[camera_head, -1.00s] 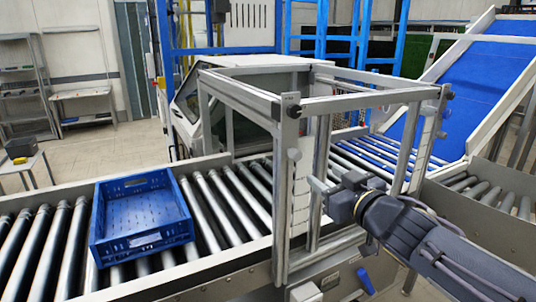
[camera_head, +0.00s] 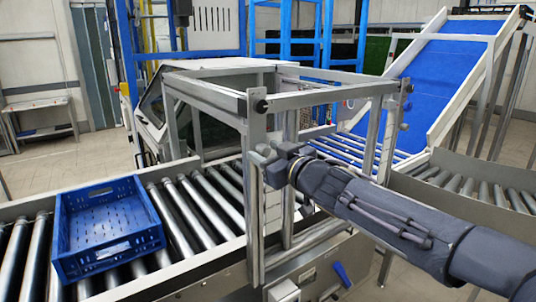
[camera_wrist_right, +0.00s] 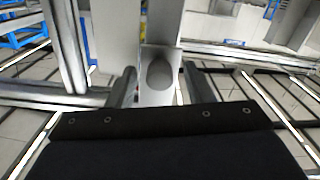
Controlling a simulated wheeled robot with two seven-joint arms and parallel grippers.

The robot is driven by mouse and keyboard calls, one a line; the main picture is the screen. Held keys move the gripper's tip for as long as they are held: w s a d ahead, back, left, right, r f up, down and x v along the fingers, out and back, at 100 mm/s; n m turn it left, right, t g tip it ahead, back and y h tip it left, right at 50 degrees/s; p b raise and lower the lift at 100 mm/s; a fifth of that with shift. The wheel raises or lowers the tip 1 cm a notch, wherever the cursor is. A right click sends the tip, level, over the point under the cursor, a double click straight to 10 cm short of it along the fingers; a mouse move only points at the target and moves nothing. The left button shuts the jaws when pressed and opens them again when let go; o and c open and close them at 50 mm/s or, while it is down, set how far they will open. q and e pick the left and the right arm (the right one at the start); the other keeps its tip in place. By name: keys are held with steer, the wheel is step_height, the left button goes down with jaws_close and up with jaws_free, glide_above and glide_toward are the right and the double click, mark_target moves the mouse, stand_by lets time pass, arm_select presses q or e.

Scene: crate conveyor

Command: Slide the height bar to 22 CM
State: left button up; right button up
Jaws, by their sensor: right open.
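A grey metal frame with a horizontal front bar (camera_head: 330,95) on upright posts stands over the roller conveyor. The near post (camera_head: 256,215) carries a dark round knob (camera_head: 261,106) near its top. A pale marked strip shows beside this post, its figures too small to read. My right gripper (camera_head: 265,155) is at the near post, below the dark knob, and hides that part of the post. In the right wrist view, its two fingers stand apart on either side of a grey rounded knob (camera_wrist_right: 159,72) on a light plate. Contact cannot be told. My left gripper is out of view.
A blue crate (camera_head: 107,228) sits on the rollers at the left. A blue inclined belt (camera_head: 446,75) rises at the back right. A blue lever (camera_head: 342,274) is low on the conveyor's front side. The frame's far post (camera_head: 389,140) stands behind my right arm.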

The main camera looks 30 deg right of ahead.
jaws_close()
step_height(320, 180, down, 18)
steer(key=b, duration=1.5)
steer(key=shift+f, duration=0.15)
jaws_free()
steer(key=shift+s+r, duration=0.1)
steer(key=shift+r, duration=0.1)
steer(key=s+p, duration=0.2)
steer(key=s, duration=0.5)
steer(key=shift+s+d, duration=0.3)
steer(key=shift+s, duration=0.05)
